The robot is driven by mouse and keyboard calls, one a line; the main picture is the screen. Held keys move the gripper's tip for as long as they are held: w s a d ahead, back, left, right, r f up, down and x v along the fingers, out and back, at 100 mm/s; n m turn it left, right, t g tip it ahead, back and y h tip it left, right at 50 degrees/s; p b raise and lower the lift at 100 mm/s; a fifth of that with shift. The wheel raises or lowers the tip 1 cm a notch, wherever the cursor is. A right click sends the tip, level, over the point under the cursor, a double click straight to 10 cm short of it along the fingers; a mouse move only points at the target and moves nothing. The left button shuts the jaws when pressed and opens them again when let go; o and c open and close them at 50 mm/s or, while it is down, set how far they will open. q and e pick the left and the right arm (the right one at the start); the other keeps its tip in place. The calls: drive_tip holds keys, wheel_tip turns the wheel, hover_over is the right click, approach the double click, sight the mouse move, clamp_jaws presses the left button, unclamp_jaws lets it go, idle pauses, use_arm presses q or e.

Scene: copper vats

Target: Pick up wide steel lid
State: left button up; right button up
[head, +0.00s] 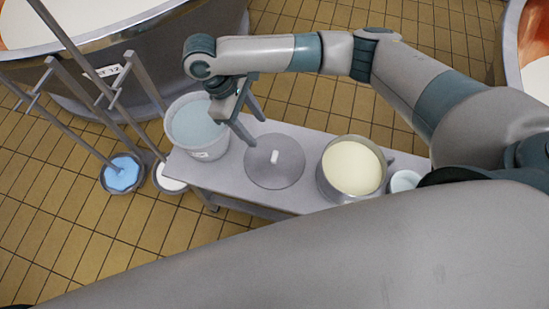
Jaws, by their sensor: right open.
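The wide steel lid (262,174) is a flat grey disc with a small pale handle at its middle. It lies on the grey bench (228,184) between a bucket and a steel pot. My right gripper (257,131) is above the left part of the bench, just up and left of the lid. Its two fingers are spread apart with nothing between them, and they do not appear to touch the lid. My left gripper is not in view.
A bucket (207,149) of bluish liquid stands at the bench's left end, close to my right gripper. A steel pot (331,184) of cream-coloured content and a small white container (404,182) stand right of the lid. A large vat (175,45) is behind, with floor stands at left.

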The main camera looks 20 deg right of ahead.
hover_over(274, 156)
drive_tip(key=w+a, duration=0.2)
wheel_tip(274, 156, down, 7)
drive_tip(key=shift+w+d+f, duration=0.1)
drive_tip(key=shift+s+p+x, duration=0.15)
drive_tip(key=shift+x, duration=1.15)
drive_tip(key=shift+s+p+x, duration=0.15)
drive_tip(key=shift+x, duration=1.2)
drive_tip(key=c, duration=1.2)
